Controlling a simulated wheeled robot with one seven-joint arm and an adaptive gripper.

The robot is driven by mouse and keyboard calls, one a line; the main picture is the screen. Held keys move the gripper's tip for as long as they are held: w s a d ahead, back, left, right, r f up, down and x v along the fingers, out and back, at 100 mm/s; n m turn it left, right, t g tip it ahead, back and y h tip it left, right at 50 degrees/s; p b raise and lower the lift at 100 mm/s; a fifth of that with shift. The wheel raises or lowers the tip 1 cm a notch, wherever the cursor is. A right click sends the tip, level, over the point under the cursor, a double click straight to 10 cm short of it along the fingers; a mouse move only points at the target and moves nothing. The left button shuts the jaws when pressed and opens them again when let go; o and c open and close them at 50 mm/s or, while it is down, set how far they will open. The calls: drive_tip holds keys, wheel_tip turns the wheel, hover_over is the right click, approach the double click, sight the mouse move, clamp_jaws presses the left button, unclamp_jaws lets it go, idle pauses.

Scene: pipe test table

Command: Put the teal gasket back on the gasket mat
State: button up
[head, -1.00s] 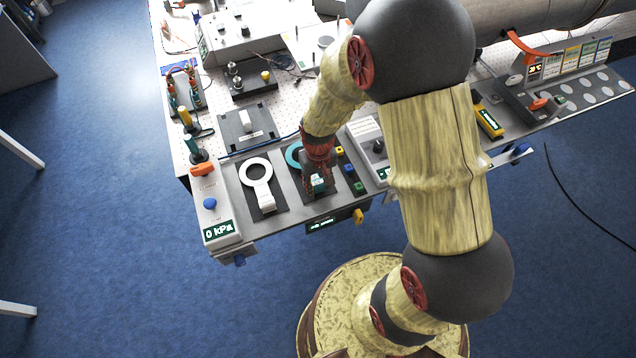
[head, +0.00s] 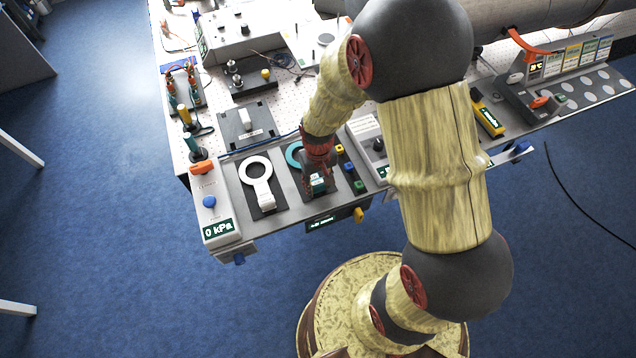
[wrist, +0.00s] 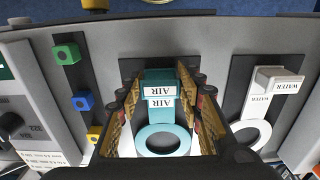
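The teal gasket (wrist: 163,140) is a flat ring with a raised block-like tab marked AIR. It lies on a dark plate (wrist: 130,68) in the grey panel. Its ring also shows in the head view (head: 293,154), partly hidden by my arm. My gripper (wrist: 159,82) points down at the tab, with one gold-padded finger on each side of it. The fingers look open, with narrow gaps beside the tab; contact at the tips is hard to judge. In the head view my gripper (head: 318,176) is low over the panel's front. I cannot tell which surface is the gasket mat.
A white gasket (head: 256,169) marked WATER lies on a neighbouring dark plate. Yellow, blue and green small blocks (wrist: 82,101) stand on the other side. A pressure box (head: 218,229) reads 0 kPa at the panel's left end. Another black plate (head: 234,133) lies behind.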

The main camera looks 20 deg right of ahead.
drive_tip(key=o, duration=0.4)
wheel_tip(320, 180, up, 12)
idle(0.7)
idle(0.4)
drive_tip(key=s+r+t+b, duration=0.5)
drive_tip(key=s+r+b, duration=0.3)
drive_tip(key=s+r, duration=0.5)
drive_tip(key=shift+s+t+b, duration=0.3)
drive_tip(key=shift+s, duration=0.15)
